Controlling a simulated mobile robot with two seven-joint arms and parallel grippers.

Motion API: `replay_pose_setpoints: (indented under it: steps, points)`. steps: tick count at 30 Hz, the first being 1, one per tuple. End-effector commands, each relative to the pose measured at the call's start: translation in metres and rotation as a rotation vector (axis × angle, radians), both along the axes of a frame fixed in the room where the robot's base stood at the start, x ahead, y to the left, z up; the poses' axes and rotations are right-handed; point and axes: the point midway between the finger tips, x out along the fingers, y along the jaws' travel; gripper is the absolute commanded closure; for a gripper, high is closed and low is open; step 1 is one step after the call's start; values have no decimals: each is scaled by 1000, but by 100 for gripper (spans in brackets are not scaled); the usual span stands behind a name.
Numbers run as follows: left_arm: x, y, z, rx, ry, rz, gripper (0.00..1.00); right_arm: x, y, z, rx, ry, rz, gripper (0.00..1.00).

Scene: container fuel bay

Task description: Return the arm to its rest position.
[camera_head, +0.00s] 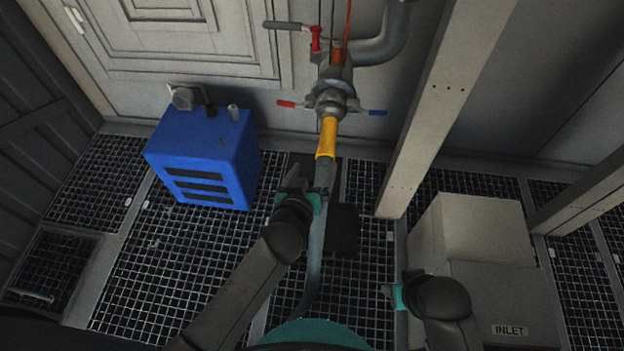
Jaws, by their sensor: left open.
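My left arm (240,295) reaches up from the bottom left. Its gripper (293,178) is open, just left of the grey hose (316,260) and below the hose's yellow sleeve (327,138). Whether the fingers touch the hose cannot be told. The yellow sleeve meets a metal coupling (330,98) with a red lever and a blue lever. My right gripper (388,292) is low at the right, apart from the hose, pointing left. Its fingers are small and dark, so their opening is unclear.
A blue box (205,150) stands on the grated floor at left. A beige post (435,105) rises right of the coupling. A pale box (480,228) and a grey box marked INLET (510,295) stand close to my right arm.

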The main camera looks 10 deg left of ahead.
Motion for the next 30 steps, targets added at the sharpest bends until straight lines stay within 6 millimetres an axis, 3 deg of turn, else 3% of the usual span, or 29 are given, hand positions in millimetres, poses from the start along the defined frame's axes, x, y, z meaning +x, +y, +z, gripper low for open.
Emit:
replay_pose_setpoints:
  steps: [14, 20, 26, 30]
  points:
    - [-2, 5, -6, 15, 21, -4, 10, -2, -1, -8, -2, 10, 1, 50]
    - [-31, 27, -59, 115, 172, -33, 10, -8, -7, -36, -14, 28, 4, 50]
    - [-87, 66, -126, 232, 379, -81, 10, -26, -20, -74, -30, 49, 7, 50]
    - [-137, 95, -163, 297, 520, -112, 10, -44, -31, -95, -42, 62, 9, 50]
